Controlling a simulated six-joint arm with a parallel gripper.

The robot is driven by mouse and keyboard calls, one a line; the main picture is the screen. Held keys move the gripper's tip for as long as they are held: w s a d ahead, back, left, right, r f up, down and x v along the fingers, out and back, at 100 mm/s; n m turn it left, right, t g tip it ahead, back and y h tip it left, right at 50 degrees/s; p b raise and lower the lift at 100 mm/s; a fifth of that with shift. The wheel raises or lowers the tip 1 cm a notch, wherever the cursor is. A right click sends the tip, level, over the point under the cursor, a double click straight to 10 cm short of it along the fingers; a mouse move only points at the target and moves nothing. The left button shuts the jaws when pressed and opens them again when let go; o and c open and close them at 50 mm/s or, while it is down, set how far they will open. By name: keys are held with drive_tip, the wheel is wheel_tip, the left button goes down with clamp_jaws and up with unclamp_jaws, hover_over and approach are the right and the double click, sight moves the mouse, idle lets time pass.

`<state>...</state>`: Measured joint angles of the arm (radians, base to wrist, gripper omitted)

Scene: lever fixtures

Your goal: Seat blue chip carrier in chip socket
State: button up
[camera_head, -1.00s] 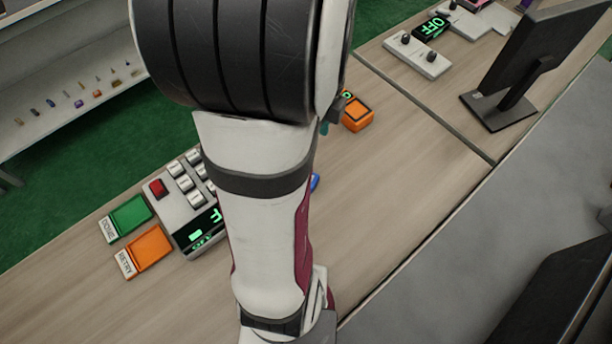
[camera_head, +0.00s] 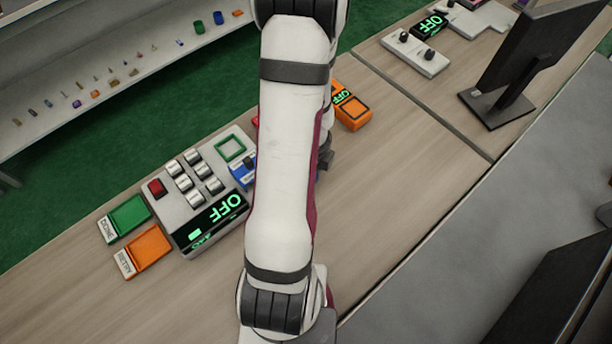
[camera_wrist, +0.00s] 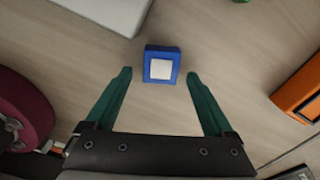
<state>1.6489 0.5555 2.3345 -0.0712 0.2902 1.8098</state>
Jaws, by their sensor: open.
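In the wrist view the blue chip carrier (camera_wrist: 162,52), a small blue square with a pale centre, lies on the wooden table. My gripper (camera_wrist: 159,73) is open, its two green fingers apart on either side of the carrier's near edge, with nothing held. Whether the fingers are down at table height I cannot tell. In the head view my arm hides the gripper fingers and the spot around them. A green square outline (camera_head: 230,148) on the grey panel may be the chip socket. A blue part (camera_head: 241,175) shows beside my arm; I cannot tell what it is.
The grey panel (camera_head: 175,207) has several silver switches, a red button and a display reading OFF. Green (camera_head: 127,217) and orange (camera_head: 146,250) pads lie left of it. An orange box (camera_head: 353,112) stands beyond my arm, and a monitor (camera_head: 527,65) at right. Table space right of my arm is clear.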

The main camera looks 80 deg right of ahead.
clamp_jaws()
idle(0.3)
